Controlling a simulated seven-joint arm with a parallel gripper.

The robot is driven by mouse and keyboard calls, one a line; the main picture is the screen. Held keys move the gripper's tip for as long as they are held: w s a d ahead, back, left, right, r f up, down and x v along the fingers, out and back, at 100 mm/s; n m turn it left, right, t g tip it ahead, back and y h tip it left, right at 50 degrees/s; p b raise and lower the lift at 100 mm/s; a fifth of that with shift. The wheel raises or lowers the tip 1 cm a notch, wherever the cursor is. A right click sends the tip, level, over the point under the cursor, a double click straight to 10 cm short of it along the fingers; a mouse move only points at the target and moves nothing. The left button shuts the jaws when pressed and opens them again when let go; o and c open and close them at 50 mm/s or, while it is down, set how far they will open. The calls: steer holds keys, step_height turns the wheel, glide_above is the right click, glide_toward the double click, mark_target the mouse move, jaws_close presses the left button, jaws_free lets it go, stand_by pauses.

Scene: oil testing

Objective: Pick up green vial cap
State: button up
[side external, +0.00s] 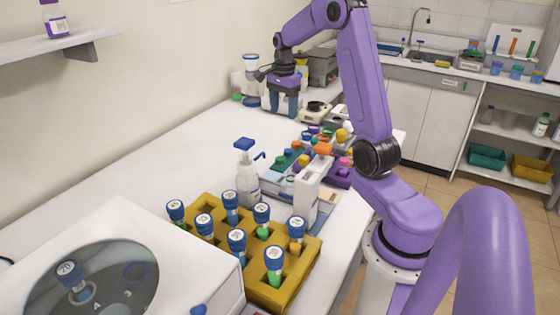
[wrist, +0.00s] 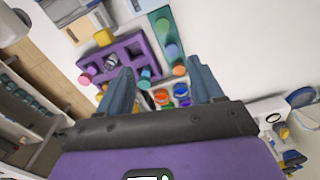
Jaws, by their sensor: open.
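Small coloured vial caps sit in racks on the white bench, around a green rack (side external: 283,165) and a purple rack (side external: 340,177). I cannot tell which one the task means. My gripper (side external: 284,103) is open and empty, above the bench behind the racks. Its blue fingers (wrist: 160,68) point toward the racks in the wrist view.
A yellow rack (side external: 290,283) holds several blue-capped vials in front. A white centrifuge (side external: 120,225) stands at the front left. The bench behind the centrifuge is clear.

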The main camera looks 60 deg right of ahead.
glide_above(280, 158)
steer(key=f, duration=0.8)
steer(key=s+f, duration=0.1)
steer(key=f, duration=0.3)
steer(key=shift+d+f, duration=0.1)
steer(key=shift+d, duration=0.1)
steer(key=shift+w+a+f, duration=0.1)
steer(key=shift+w+f, duration=0.05)
steer(key=shift+f, duration=0.7)
steer(key=shift+w+a+f, duration=0.1)
steer(key=shift+w+f, duration=0.05)
steer(key=shift+f, duration=0.75)
steer(key=shift+w+a+f, duration=0.1)
steer(key=shift+w+f, duration=0.05)
steer(key=shift+f, duration=0.7)
steer(key=c, duration=1.1)
